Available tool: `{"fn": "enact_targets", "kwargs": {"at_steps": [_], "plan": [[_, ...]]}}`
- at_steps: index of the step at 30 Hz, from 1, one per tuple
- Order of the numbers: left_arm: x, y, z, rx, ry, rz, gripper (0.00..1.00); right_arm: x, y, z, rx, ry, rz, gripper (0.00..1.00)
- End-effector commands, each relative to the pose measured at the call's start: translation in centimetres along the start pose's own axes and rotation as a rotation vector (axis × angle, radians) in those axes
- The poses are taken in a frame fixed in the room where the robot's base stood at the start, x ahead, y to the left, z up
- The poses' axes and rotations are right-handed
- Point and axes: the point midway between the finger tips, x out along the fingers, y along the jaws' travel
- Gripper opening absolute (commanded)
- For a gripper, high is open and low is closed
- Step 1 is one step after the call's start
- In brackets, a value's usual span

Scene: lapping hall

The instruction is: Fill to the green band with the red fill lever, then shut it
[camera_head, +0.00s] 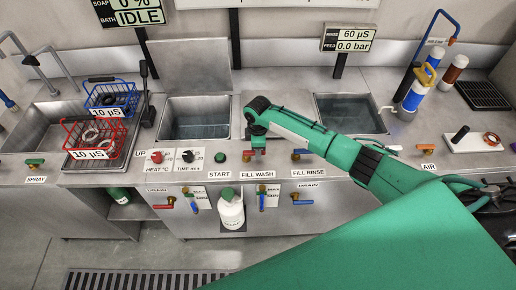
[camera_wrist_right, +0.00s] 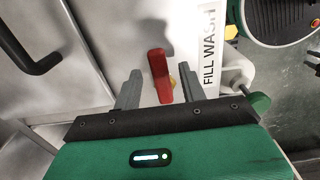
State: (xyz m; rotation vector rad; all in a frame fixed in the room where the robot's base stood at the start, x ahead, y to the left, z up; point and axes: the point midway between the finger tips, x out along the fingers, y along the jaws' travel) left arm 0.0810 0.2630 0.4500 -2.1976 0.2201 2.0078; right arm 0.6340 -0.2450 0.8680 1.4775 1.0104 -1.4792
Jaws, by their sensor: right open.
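The red fill lever (camera_wrist_right: 160,74) stands beside the FILL WASH label in the right wrist view. My right gripper (camera_wrist_right: 161,88) is open, with one finger on each side of the lever and visible gaps between. My left gripper is out of view.
A blue FILL RINSE lever (camera_head: 301,154) is just right, by the rinse tank (camera_head: 350,101). Left are the green START button (camera_head: 220,156), a red basket (camera_head: 91,138) and a blue basket (camera_head: 110,97). A white bottle (camera_head: 231,211) hangs at the front.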

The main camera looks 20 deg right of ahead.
Motion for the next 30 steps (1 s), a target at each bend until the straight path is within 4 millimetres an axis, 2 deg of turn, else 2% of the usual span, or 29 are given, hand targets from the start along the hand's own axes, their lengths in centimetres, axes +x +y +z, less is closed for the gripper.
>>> {"fn": "enact_targets", "kwargs": {"at_steps": [5,12,18,24,30], "plan": [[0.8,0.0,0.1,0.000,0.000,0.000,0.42,-2.6,0.1,0.0,-0.002,0.002,0.004,0.42],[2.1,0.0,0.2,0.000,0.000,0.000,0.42,-8.2,0.1,0.0,-0.002,0.003,0.006,0.42],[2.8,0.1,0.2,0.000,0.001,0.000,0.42,-11.8,0.1,-0.1,-0.001,0.003,0.005,0.42],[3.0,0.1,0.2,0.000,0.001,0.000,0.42,-13.3,0.0,0.0,0.001,0.002,0.002,0.42],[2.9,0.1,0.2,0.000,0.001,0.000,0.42,-13.4,0.0,0.0,0.000,0.001,0.002,0.42]]}}
